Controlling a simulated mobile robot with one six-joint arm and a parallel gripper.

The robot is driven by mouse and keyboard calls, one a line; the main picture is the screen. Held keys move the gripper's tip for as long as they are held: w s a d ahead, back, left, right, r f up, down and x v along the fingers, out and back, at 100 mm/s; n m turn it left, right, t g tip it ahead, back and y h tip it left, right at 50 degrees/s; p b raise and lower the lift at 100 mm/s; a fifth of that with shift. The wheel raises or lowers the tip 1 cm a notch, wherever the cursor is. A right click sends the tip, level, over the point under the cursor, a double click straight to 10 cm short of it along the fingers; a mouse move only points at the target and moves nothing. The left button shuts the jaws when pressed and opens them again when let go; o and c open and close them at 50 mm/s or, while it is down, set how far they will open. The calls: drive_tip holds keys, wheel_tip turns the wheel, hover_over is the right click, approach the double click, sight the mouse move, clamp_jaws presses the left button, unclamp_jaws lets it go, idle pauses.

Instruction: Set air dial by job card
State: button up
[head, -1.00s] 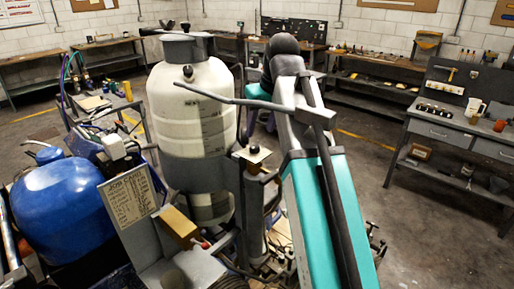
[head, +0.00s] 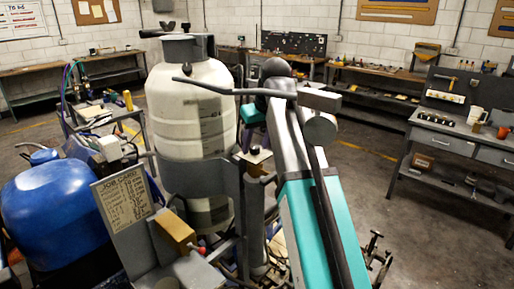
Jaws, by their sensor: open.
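The job card (head: 127,198) is a cream sheet headed "JOB CARD" on a tilted grey plate at the lower left. Its lines are too small to read. The line striper's pale tank (head: 190,115) stands in the middle, with a small black knob (head: 187,69) on its upper front. A small red knob (head: 201,250) sits beside a tan block below the tank. I cannot tell which part is the air dial; no dial face can be made out.
A blue rounded tank (head: 55,208) fills the lower left. A grey workbench (head: 440,138) with drawers and a white mug stands at the right.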

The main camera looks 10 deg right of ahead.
idle(0.3)
drive_tip(key=c, duration=1.1)
drive_tip(key=shift+o, duration=0.2)
